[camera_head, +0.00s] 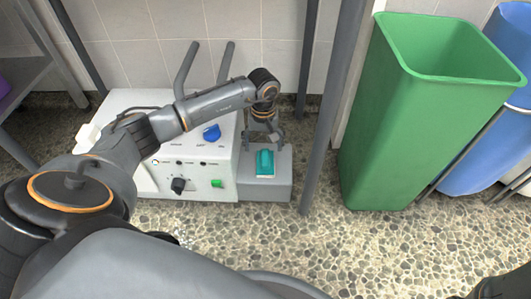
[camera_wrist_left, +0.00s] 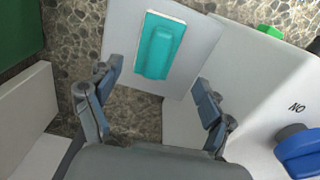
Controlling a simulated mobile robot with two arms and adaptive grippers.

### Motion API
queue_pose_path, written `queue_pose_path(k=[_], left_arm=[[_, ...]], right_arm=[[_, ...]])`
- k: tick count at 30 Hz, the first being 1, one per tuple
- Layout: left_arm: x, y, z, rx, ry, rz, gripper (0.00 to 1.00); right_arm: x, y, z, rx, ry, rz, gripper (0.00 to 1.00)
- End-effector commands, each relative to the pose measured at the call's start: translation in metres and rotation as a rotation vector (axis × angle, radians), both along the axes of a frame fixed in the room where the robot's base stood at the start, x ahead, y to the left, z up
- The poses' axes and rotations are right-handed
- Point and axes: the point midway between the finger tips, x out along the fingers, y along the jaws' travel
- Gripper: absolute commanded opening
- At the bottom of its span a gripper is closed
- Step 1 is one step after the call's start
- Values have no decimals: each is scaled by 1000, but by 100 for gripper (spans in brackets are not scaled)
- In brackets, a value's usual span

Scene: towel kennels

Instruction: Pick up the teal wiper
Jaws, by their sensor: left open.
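The teal wiper (camera_head: 264,162) lies on a grey block beside the white machine in the head view. It also shows in the left wrist view (camera_wrist_left: 160,46), as a teal handle on a pale-edged base. My left gripper (camera_head: 263,138) is over the grey block, just behind the wiper in the head view. In the left wrist view its fingers (camera_wrist_left: 154,84) are spread apart, with the wiper beyond and between them, not gripped. I cannot tell the exact height of the fingers above the wiper.
The white machine (camera_head: 215,182) with knobs stands left of the grey block (camera_head: 265,190). A grey post (camera_head: 325,110) rises close to the block's right. A green bin (camera_head: 385,150) and a blue bin (camera_head: 475,160) stand further right. The pebbled floor in front is clear.

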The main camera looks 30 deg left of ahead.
Motion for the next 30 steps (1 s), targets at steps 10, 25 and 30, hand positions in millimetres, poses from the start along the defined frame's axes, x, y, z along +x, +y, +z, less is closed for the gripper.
queue_pose_path(k=[10, 25, 30], left_arm=[[0, -4, -25, -4, 0, 0, 81], [1, -6, -58, -2, -1, 0, 81], [0, -6, -58, -1, -1, 0, 57]], right_arm=[[-4, 0, -18, 0, -10, 0, 40], [-4, 0, -48, -1, -9, 0, 40], [-4, 0, -48, 0, -10, 0, 40]])
